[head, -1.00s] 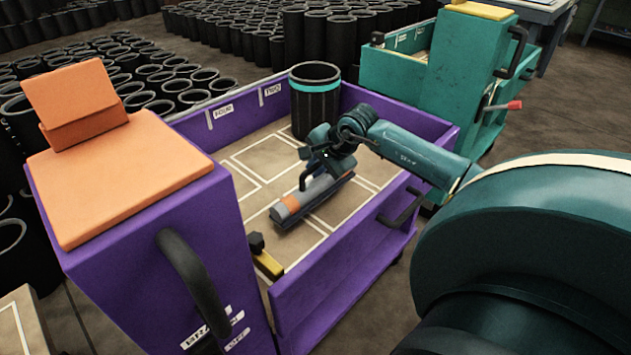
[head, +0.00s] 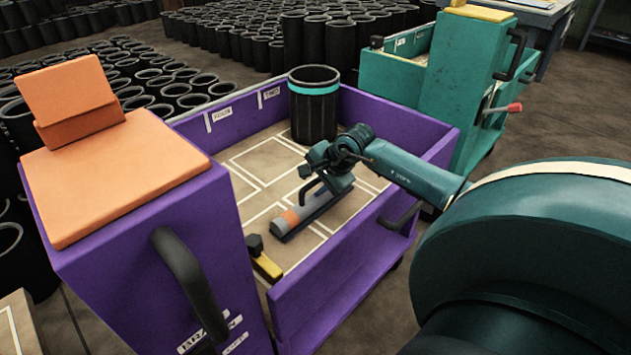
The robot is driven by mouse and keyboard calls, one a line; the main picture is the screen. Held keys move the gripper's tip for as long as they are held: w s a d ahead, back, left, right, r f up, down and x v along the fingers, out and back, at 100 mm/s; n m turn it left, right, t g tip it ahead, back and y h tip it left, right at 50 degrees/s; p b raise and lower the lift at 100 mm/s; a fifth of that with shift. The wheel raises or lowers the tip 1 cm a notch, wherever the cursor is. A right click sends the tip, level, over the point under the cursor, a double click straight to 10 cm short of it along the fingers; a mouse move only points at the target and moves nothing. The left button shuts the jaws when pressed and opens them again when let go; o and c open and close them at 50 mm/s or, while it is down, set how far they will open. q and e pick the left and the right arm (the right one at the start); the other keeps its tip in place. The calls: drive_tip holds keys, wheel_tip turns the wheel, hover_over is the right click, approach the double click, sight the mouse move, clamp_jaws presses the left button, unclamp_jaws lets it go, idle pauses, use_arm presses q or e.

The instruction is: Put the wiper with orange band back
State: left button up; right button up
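The wiper with the orange band (head: 290,218) is a grey bar with an orange stripe near its near left end. It is inside the purple cart, low over or on the tan floor (head: 262,165) with white outlines; I cannot tell if it touches. My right gripper (head: 312,190) is at the wiper's dark handle and appears shut on it, though its fingers are small and partly hidden. My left gripper is out of view.
A black cylinder with a teal band (head: 313,105) stands in the cart's far corner. The purple cart walls (head: 350,270) surround the floor. A yellow and black piece (head: 265,262) is near the front. A teal cart (head: 460,75) stands behind.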

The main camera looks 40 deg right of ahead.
drive_tip(key=shift+r, duration=0.3)
use_arm(q)
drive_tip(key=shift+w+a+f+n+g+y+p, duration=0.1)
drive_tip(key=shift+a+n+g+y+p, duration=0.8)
drive_tip(key=shift+p, duration=0.8)
use_arm(e)
drive_tip(key=v, duration=1.1)
drive_tip(key=shift+s+r, duration=0.3)
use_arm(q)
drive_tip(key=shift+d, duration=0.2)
